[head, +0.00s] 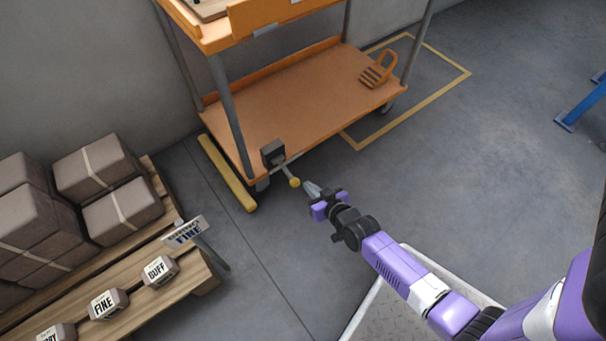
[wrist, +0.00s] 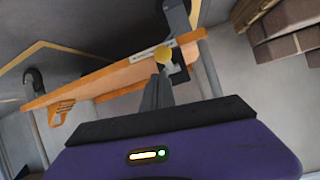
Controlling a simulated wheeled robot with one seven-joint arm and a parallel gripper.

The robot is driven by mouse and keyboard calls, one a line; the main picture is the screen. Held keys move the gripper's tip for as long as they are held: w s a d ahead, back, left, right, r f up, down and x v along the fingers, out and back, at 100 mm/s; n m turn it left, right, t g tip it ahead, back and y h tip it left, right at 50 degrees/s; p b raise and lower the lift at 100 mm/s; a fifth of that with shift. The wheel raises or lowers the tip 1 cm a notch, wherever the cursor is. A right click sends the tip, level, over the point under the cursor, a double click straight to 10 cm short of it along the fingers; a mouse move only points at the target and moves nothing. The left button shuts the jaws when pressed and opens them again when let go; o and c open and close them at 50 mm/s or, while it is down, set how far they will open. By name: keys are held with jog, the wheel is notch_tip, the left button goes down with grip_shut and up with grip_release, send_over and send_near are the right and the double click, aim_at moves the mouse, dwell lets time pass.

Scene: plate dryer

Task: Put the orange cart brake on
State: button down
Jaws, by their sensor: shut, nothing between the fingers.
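The orange cart (head: 290,105) stands against the wall with its lower shelf low over the floor. A dark brake box (head: 272,152) sits at its near corner, with a metal lever ending in a yellow knob (head: 294,182). My gripper (head: 309,188) is shut and empty, its tips just right of the knob in the head view. In the wrist view the yellow knob (wrist: 162,54) shows just beyond the fingertips (wrist: 158,80). I cannot tell whether they touch. The cart also shows in the wrist view (wrist: 110,80).
A yellow bar (head: 227,172) lies on the floor left of the cart. A pallet (head: 200,268) holds wrapped blocks (head: 95,168) and labelled blocks at left, with a sign (head: 185,232) at its edge. An orange basket (head: 378,70) is on the cart's shelf.

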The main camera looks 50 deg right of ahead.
jog(key=s, duration=0.2)
jog(key=s+a, duration=0.1)
jog(key=shift+s+f, duration=0.15)
jog(key=shift+f, duration=0.25)
jog(key=shift+r, duration=0.1)
notch_tip(320, 180, up, 6)
jog(key=w+t, duration=0.2)
jog(key=s+a+r+n+y, duration=0.1)
jog(key=s+a+r+n, duration=0.1)
jog(key=s+a+r, duration=0.6)
jog(key=s+a+r+n+t+y, duration=0.15)
jog(key=s+a+r, duration=0.35)
jog(key=r, duration=0.5)
jog(key=s+a+r+n+y, duration=0.2)
jog(key=s+a+r, duration=0.3)
jog(key=s+r, duration=0.35)
notch_tip(320, 180, up, 29)
jog(key=p, duration=2.9)
jog(key=shift+w+d+p, duration=0.2)
jog(key=shift+w+p, duration=0.1)
